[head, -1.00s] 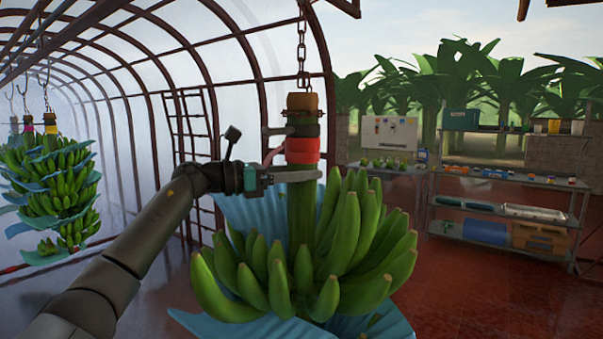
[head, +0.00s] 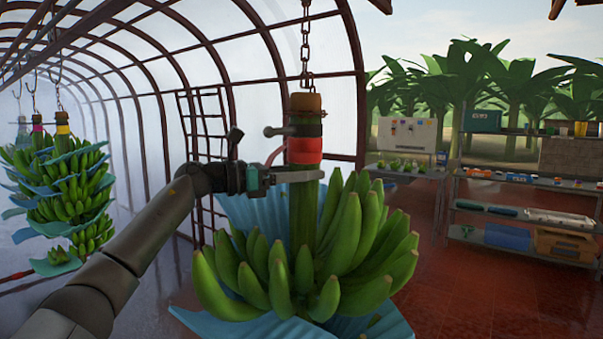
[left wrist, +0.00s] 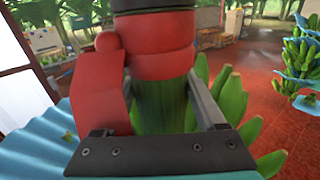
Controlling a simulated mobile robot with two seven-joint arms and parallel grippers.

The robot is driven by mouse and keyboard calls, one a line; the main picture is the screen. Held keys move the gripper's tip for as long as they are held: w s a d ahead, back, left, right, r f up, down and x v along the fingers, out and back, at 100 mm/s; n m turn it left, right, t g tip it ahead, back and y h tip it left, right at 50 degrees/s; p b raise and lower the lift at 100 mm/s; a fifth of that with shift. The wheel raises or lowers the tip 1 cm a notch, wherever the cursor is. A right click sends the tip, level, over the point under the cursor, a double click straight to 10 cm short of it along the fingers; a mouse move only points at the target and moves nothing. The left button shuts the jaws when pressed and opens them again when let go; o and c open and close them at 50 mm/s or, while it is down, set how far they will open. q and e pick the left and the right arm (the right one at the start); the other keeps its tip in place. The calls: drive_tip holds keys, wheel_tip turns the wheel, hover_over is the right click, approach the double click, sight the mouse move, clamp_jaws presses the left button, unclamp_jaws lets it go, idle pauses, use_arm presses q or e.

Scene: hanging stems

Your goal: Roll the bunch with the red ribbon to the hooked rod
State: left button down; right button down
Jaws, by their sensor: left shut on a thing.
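The bunch with the red ribbon (head: 304,150) hangs from a chain (head: 306,50) in the middle of the head view, its green bananas (head: 340,240) below and blue sheet around them. My left gripper (head: 295,176) is shut on its stem, just under the red ribbon. In the left wrist view the fingers (left wrist: 165,105) stand on both sides of the green stem, with the red ribbon (left wrist: 160,55) just beyond. I cannot make out the hooked rod for certain. My right gripper is not in view.
Other bunches with blue sheets (head: 68,190) hang at the left, one with a yellow ribbon (head: 62,130), one with a magenta ribbon. A ladder (head: 205,130) stands by the curved wall. Shelves (head: 525,215) stand at the right. The red floor (head: 500,300) before them is clear.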

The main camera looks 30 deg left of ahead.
use_arm(q)
drive_tip(key=shift+d+f, duration=0.15)
drive_tip(key=shift+d, duration=0.2)
drive_tip(key=shift+c, duration=2.2)
unclamp_jaws()
drive_tip(key=o, duration=0.4)
drive_tip(key=shift+a, duration=0.15)
drive_tip(key=shift+o, duration=0.2)
drive_tip(key=b, duration=0.7)
hover_over(237, 215)
drive_tip(key=shift+f, duration=0.1)
drive_tip(key=shift+s+a+b, duration=0.3)
drive_tip(key=shift+s+a, duration=0.05)
drive_tip(key=shift+s, duration=0.05)
drive_tip(key=shift+s+a+r, duration=0.1)
drive_tip(key=shift+s+r, duration=0.05)
drive_tip(key=shift+r, duration=0.05)
